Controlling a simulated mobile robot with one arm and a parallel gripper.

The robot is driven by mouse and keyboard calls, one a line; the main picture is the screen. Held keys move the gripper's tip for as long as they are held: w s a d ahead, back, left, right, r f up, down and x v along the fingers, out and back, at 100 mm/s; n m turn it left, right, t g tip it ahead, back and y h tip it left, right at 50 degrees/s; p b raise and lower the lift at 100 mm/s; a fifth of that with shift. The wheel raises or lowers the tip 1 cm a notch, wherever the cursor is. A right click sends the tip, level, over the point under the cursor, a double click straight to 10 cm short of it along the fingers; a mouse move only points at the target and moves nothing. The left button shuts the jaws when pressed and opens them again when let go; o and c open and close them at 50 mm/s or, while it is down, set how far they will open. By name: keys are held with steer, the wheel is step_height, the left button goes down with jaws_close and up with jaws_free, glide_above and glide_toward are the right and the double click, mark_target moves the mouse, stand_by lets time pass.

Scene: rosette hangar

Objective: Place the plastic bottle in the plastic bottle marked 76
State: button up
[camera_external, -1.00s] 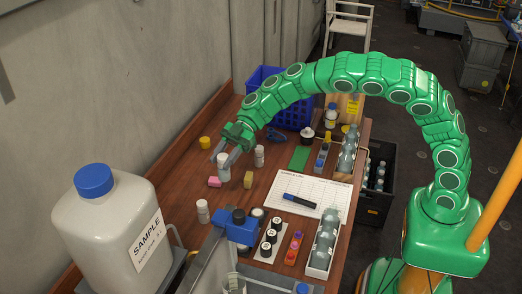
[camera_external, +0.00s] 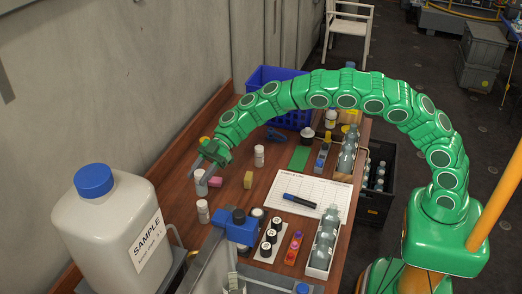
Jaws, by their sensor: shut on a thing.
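My gripper (camera_external: 203,169) is over the left part of the wooden table, shut on a small white plastic bottle (camera_external: 200,184). The bottle hangs upright below the fingers; its height above the table is hard to tell. A similar white bottle (camera_external: 259,156) stands to the right of the gripper. Another white bottle (camera_external: 203,212) stands nearer the camera, just below the held one in the picture. The labels are too small to read, so I cannot tell which one is marked 76.
A large SAMPLE jug (camera_external: 112,225) stands at front left. A blue crate (camera_external: 262,80) is at the back. A paper sheet (camera_external: 312,190) and trays of bottles fill the right side.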

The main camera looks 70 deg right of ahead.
steer(key=shift+w+a+f, duration=0.1)
steer(key=shift+w+f, duration=0.1)
steer(key=shift+f, duration=0.25)
steer(key=shift+w+a+f, duration=0.1)
steer(key=shift+w+f, duration=0.1)
steer(key=shift+f, duration=1.4)
steer(key=shift+f, duration=0.15)
steer(key=o, duration=1)
steer(key=shift+d+r, duration=0.25)
steer(key=shift+d, duration=0.05)
steer(key=v, duration=1.1)
steer(key=shift+s+d, duration=0.15)
steer(key=shift+d, duration=0.1)
